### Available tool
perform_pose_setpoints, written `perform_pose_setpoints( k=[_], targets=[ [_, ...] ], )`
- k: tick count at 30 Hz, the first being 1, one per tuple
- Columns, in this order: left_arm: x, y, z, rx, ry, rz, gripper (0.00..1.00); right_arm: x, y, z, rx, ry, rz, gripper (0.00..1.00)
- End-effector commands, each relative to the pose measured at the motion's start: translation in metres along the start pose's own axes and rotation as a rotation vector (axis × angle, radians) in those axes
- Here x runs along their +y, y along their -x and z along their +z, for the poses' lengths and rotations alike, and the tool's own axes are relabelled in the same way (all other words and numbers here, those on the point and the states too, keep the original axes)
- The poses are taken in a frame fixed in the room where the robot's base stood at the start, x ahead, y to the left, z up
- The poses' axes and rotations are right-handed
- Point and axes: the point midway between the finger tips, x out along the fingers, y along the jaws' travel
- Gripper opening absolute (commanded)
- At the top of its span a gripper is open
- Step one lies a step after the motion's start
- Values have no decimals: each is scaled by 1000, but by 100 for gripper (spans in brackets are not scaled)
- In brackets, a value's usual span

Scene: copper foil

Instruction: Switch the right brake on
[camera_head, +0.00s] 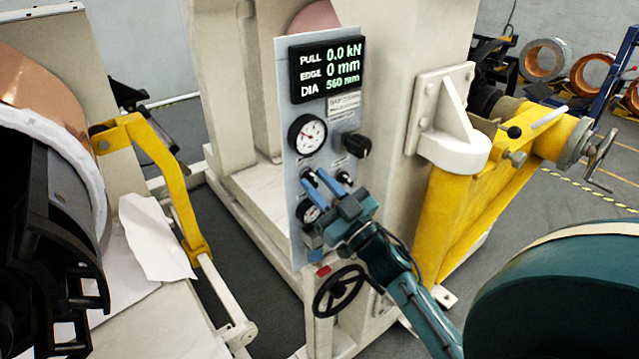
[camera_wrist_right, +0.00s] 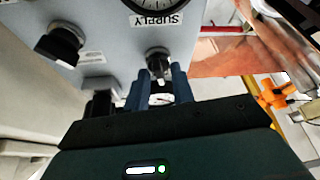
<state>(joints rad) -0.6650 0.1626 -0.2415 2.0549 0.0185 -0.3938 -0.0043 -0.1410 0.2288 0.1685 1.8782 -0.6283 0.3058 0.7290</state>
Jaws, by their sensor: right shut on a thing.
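A light-blue control panel (camera_head: 297,232) stands upright on the pale machine, with small switches, gauges and a display. My right gripper (camera_head: 315,174) is in front of its lower half, with its blue fingers pointing at the panel. In the right wrist view, the gripper (camera_wrist_right: 160,82) is shut with a small dark switch knob (camera_wrist_right: 158,58) between its fingertips. Another small switch (camera_head: 344,178) is just right of the fingers in the head view. Labels by the switches are too small to read, so I cannot tell which is the right brake. My left gripper is not in view.
A display (camera_head: 327,67) reads 0.0 kN, 0 mm and 560 mm. A gauge (camera_head: 307,133) and a black knob (camera_head: 356,145) sit above the switches. A black handwheel (camera_head: 338,291) is below. A yellow arm (camera_head: 170,170) and a yellow bracket (camera_head: 452,215) flank the panel.

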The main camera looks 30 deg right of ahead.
Motion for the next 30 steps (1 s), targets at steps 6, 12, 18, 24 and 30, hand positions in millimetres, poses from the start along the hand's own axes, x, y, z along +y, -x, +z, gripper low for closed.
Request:
perform_pose_setpoints(
  k=[6, 12, 18, 24, 30],
  targets=[
    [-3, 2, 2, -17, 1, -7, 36, 2, -1, -1, -1, 151, -62, 2],
    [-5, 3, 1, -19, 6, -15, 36, 2, -1, -1, 0, 243, -100, 2],
    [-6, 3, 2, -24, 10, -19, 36, 2, -1, -1, 0, 292, -119, 2],
    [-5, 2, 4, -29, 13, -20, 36, 2, -1, -1, 0, 308, -125, 2],
    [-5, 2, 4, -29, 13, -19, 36, 2, -1, -1, 0, 309, -125, 2]
  ],
)
